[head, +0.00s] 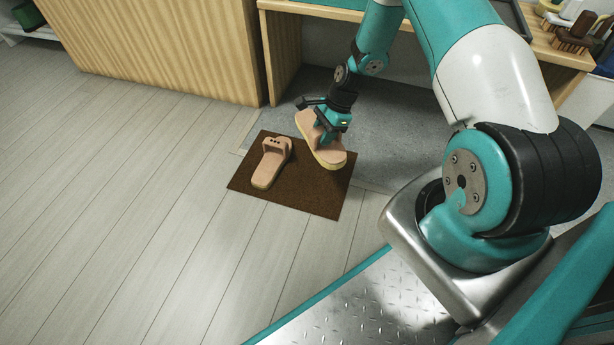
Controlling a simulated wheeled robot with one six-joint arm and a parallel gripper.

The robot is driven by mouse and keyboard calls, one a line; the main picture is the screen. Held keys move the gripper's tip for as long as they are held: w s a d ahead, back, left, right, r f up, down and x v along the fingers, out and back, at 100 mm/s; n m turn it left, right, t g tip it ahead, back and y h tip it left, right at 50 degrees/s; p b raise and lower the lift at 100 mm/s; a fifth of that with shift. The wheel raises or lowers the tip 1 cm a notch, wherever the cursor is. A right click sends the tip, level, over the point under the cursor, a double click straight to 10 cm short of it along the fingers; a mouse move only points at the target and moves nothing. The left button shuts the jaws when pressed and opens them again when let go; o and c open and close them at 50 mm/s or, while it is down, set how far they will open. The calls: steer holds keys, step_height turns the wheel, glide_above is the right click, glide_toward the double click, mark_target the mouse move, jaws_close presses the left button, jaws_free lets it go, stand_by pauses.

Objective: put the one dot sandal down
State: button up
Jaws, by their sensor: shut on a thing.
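My gripper (326,124) is shut on a pinkish-tan sandal (327,153) with a pale sole edge. It grips the sandal near its far end, and the near end points toward the lower right. The sandal is over the far right part of a brown mat (312,199); I cannot tell whether it touches the mat. Any dots on the held sandal are hidden by the gripper. A second, similar sandal (269,165) lies on the left part of the mat, with several dark dots on its strap.
A grey rug (390,135) lies behind the mat, under a wooden bench or table (420,25). A wooden cabinet front (165,50) stands at the back left. Dark and light items (575,30) sit on the wooden top at right. The plank floor at left is clear.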

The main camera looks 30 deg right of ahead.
mark_target(335, 144)
step_height(335, 144, down, 18)
steer(key=b, duration=0.9)
steer(key=shift+f+b, duration=0.25)
steer(key=shift+b, duration=0.1)
steer(key=o, duration=1)
steer(key=shift+r, duration=0.1)
